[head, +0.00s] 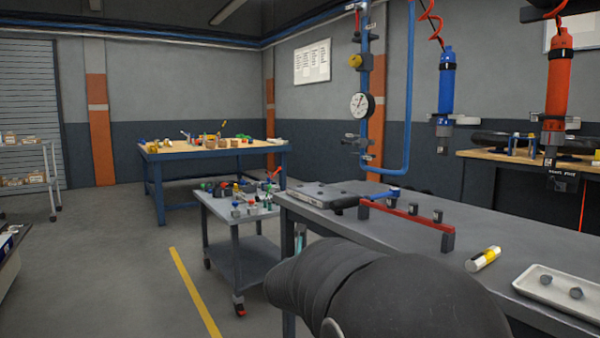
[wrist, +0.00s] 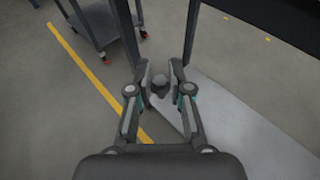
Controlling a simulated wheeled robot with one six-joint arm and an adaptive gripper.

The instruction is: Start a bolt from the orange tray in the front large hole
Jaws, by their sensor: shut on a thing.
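In the wrist view my gripper (wrist: 160,80) is shut on a dark bolt (wrist: 160,85), with its rounded head showing between the fingertips. The rest of the bolt is hidden. In the head view my dark arm covers the lower middle, and the gripper is not visible. A flat grey plate (head: 318,196) lies at the left end of the grey bench, with small dark spots on top. I cannot tell which is the front large hole. No orange tray is visible. A white tray (head: 545,292) with two grey bolt-like pieces stands at the bench's right.
On the grey bench (head: 400,260) are a red bar (head: 405,222) on posts, a blue-handled piece (head: 382,195) and a yellow-and-white cylinder (head: 483,259). A loaded cart (head: 238,236) stands left of the bench. Blue (head: 446,85) and red (head: 558,85) tools hang above.

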